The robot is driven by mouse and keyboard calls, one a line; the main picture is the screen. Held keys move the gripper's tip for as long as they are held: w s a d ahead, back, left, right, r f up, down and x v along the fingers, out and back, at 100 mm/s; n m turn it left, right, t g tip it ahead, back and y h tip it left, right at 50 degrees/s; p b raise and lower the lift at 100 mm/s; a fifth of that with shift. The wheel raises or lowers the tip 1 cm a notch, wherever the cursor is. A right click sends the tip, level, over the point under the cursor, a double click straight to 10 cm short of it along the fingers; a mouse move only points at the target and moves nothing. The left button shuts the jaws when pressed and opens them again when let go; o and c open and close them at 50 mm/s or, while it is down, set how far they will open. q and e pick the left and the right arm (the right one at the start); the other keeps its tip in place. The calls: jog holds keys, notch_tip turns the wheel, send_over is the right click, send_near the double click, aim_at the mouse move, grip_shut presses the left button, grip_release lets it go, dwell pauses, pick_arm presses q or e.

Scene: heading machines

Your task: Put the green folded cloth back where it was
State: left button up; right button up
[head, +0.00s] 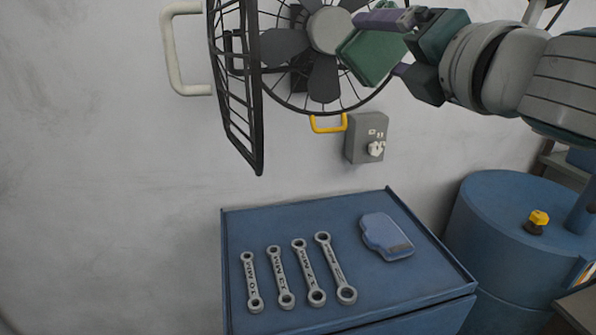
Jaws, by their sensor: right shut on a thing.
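The green folded cloth (371,56) is held up in front of the wall fan, in the upper right of the head view. My right gripper (386,44) comes in from the right and is shut on the cloth, with one purple-grey finger showing across its upper edge. The finger on the far side is mostly hidden. The cloth overlaps the lower right of the fan in the picture; I cannot tell how far apart they are. My left gripper is not in view.
The fan (325,82) has a dark guard (240,110) swung out to the left. Below are a yellow handle (328,126) and a grey switch box (366,138). A blue cabinet top (350,207) bears several wrenches (281,277) and a blue folded item (385,236). A blue drum (500,215) stands right.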

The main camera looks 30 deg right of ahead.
jog(key=shift+s+a+r+n+y, duration=0.15)
jog(key=shift+a+n+y, duration=0.1)
jog(key=shift+y, duration=0.15)
jog(key=shift+s+a+r+n+y, duration=0.15)
jog(key=shift+n+y, duration=0.1)
jog(key=shift+y, duration=0.15)
jog(key=s+a+r+n+g+y, duration=0.3)
jog(key=s+a+n+g+y, duration=0.4)
jog(key=s+a+n+y, duration=0.4)
jog(key=s+n+y, duration=0.1)
jog(key=s+y, duration=0.1)
jog(key=y, duration=0.3)
jog(key=shift+s+a+r+g+y, duration=0.2)
jog(key=shift+s+a+g+y, duration=0.1)
jog(key=shift+a+g, duration=0.1)
jog(key=shift+f, duration=0.1)
